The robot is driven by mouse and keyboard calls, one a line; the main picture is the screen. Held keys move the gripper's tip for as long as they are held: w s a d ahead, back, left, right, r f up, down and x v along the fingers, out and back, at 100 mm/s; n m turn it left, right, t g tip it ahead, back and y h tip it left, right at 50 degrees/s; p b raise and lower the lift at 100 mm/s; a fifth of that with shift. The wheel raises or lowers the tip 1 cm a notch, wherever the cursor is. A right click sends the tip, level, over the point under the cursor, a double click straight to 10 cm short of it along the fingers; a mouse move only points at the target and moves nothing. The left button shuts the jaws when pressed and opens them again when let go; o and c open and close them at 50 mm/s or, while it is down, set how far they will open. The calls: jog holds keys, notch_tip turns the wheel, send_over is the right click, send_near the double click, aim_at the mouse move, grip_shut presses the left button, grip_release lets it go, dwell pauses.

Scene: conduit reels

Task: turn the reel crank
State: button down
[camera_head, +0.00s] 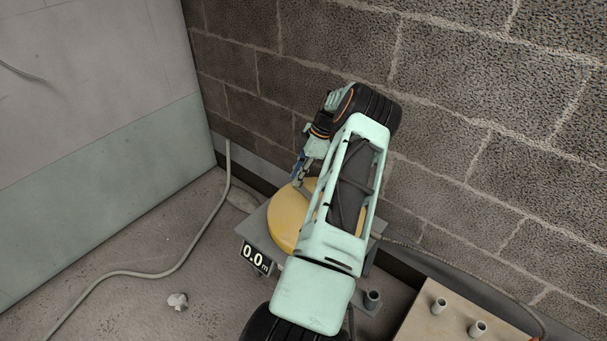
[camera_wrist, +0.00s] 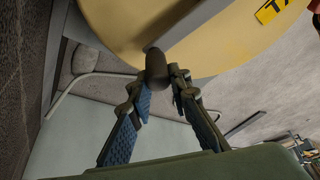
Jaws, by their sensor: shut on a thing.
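The yellow reel (camera_head: 284,219) sits on a grey stand by the block wall, partly hidden behind my arm. It also fills the top of the wrist view (camera_wrist: 120,30). A grey crank arm (camera_wrist: 198,20) crosses the reel's face and ends in a dark handle (camera_wrist: 156,66). My gripper (camera_wrist: 160,78) is shut on this handle, with one blue-padded finger on each side. In the head view my gripper (camera_head: 300,176) is at the reel's far left edge, and the handle is hard to make out there.
A display (camera_head: 256,258) on the stand reads 0.0 m. A grey conduit (camera_head: 180,262) runs along the floor to the left. A small crumpled scrap (camera_head: 178,300) lies on the floor. A beige board with short grey tubes (camera_head: 438,305) is at lower right. The block wall stands close behind.

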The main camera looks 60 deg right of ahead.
aim_at(302, 189)
jog(key=a+n, duration=0.1)
jog(key=a+n+g, duration=0.1)
jog(key=n, duration=0.1)
jog(key=shift+s+a+f+y, duration=0.1)
jog(key=shift+s+a+y, duration=0.05)
jog(key=shift+a+y, duration=0.25)
jog(key=shift+s+a+n+g, duration=0.3)
jog(key=shift+a+n+g, duration=0.45)
jog(key=shift+n, duration=0.55)
jog(key=shift+a, duration=0.15)
jog(key=c, duration=1.8)
grip_release()
jog(key=shift+c, duration=0.2)
jog(key=shift+o, duration=0.4)
jog(key=shift+w, duration=0.1)
jog(key=v, duration=1.2)
jog(key=shift+s, duration=0.25)
